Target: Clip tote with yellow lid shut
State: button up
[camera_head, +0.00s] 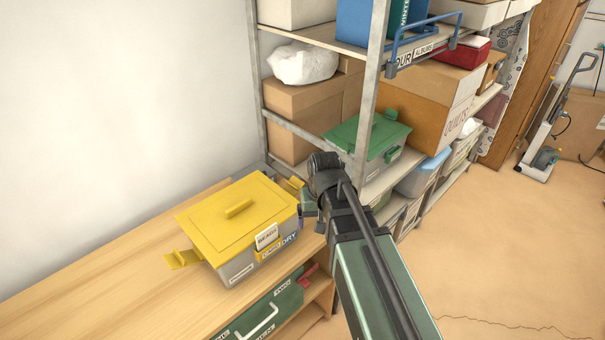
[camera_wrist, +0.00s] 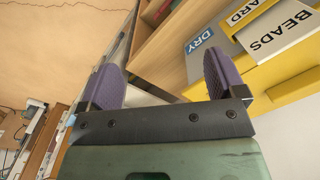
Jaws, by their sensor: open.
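The grey tote (camera_head: 240,268) with the yellow lid (camera_head: 228,215) stands on the wooden bench, lid lying on top. Its left yellow clip (camera_head: 183,259) sticks outward from the side. The right yellow clip (camera_head: 293,185) also appears to stick out, partly hidden near my arm. A "BEADS" card (camera_head: 267,237) and a "DRY" label (camera_head: 289,239) are on the front. My gripper (camera_head: 306,209) is beside the tote's right end, partly hidden by its own wrist. In the wrist view my gripper (camera_wrist: 163,80) has its purple fingers apart and nothing between them; the tote (camera_wrist: 283,45) is at upper right.
The wooden bench top (camera_head: 90,285) is clear left of the tote. A green case (camera_head: 262,318) sits on the shelf below. Behind and to the right, a metal rack post (camera_head: 368,95) and a green-lidded tote (camera_head: 370,137) stand close to my arm. The wall is behind the bench.

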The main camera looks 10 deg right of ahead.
jog(key=w+d+m+g+y, duration=0.15)
jog(key=w+m, duration=0.35)
jog(key=w, duration=1.4)
jog(key=m+y+b, duration=0.1)
jog(key=m+y, duration=0.1)
jog(key=m, duration=0.4)
send_near(294, 185)
jog(key=shift+n+g, duration=0.3)
jog(key=shift+g, duration=0.05)
jog(key=b+x, duration=0.9)
jog(key=shift+w+f, duration=0.25)
jog(key=shift+f, duration=0.25)
jog(key=shift+s+a+f+b, duration=0.1)
jog(key=shift+a+f+b, duration=0.25)
jog(key=shift+b, duration=0.25)
jog(key=shift+r, duration=0.15)
jog(key=shift+d, duration=0.1)
jog(key=c, duration=0.7)
